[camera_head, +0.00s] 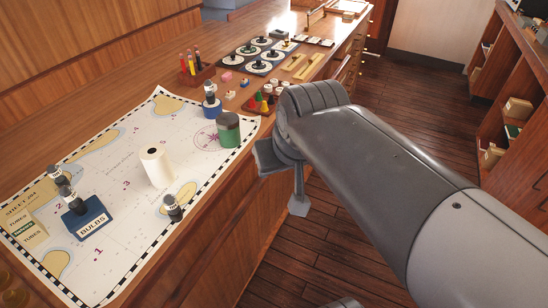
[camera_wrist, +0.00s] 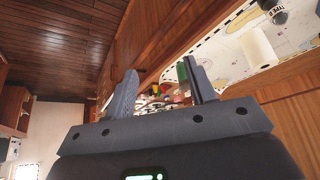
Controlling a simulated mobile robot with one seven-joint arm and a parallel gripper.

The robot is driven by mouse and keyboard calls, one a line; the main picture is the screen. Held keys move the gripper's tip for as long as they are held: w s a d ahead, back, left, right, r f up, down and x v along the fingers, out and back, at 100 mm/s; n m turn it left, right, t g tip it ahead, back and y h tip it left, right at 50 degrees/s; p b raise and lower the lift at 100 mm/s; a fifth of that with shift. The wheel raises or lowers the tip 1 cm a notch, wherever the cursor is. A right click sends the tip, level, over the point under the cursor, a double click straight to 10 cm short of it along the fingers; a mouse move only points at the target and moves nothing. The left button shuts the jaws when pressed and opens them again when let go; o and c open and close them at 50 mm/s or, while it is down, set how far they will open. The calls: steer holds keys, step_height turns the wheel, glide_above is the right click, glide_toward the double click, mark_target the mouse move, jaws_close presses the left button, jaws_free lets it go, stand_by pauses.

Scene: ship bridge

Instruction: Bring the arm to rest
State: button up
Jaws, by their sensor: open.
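My arm (camera_head: 380,165) reaches in from the lower right in the head view and bends down beside the front edge of the wooden counter (camera_head: 215,258). My gripper (camera_wrist: 157,78) shows in the wrist view with its two fingers spread wide apart. Nothing is between the fingers, and it holds nothing. In the head view the gripper is largely hidden by the arm's end, which hangs off the counter's front side, over the floor.
A sea chart (camera_head: 120,205) lies on the counter, bearing a white roll (camera_head: 156,167), a green jar (camera_head: 228,130), a blue BULBS box (camera_head: 87,218) and dark-banded cylinders. Racks and small parts stand farther back. The wooden floor (camera_head: 400,100) is clear between counter and right shelves (camera_head: 510,110).

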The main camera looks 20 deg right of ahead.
steer(key=s, duration=0.1)
steer(key=s+f, duration=0.2)
steer(key=shift+s+d+f, duration=0.15)
steer(key=shift+s+f, duration=0.1)
steer(key=shift+s, duration=0.15)
